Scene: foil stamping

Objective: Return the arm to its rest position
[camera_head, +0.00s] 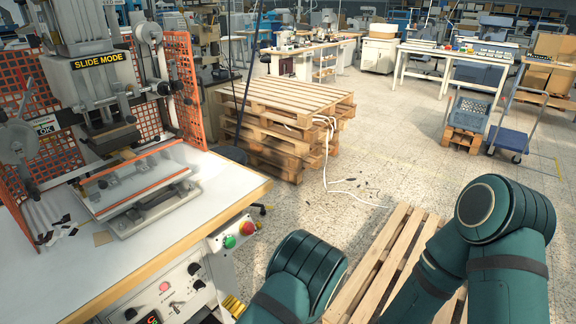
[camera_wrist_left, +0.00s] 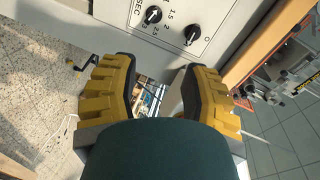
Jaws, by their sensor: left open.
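My left gripper (camera_wrist_left: 163,92) has yellow fingers with dark pads, spread apart with nothing between them. In the head view only a bit of its yellow fingers (camera_head: 234,306) shows, low beside the front control panel of the machine. My teal left arm (camera_head: 302,275) comes in at the bottom centre and hides most of the gripper. My right arm (camera_head: 495,245) is folded at the lower right, and its gripper is out of view.
The stamping machine (camera_head: 100,62) stands on a white-topped table (camera_head: 185,232) at left. Its control panel (camera_head: 185,285) has red and green buttons; knobs (camera_wrist_left: 192,35) show close ahead of the left fingers. Stacked pallets (camera_head: 285,115) stand behind; another pallet (camera_head: 385,255) lies near my arms.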

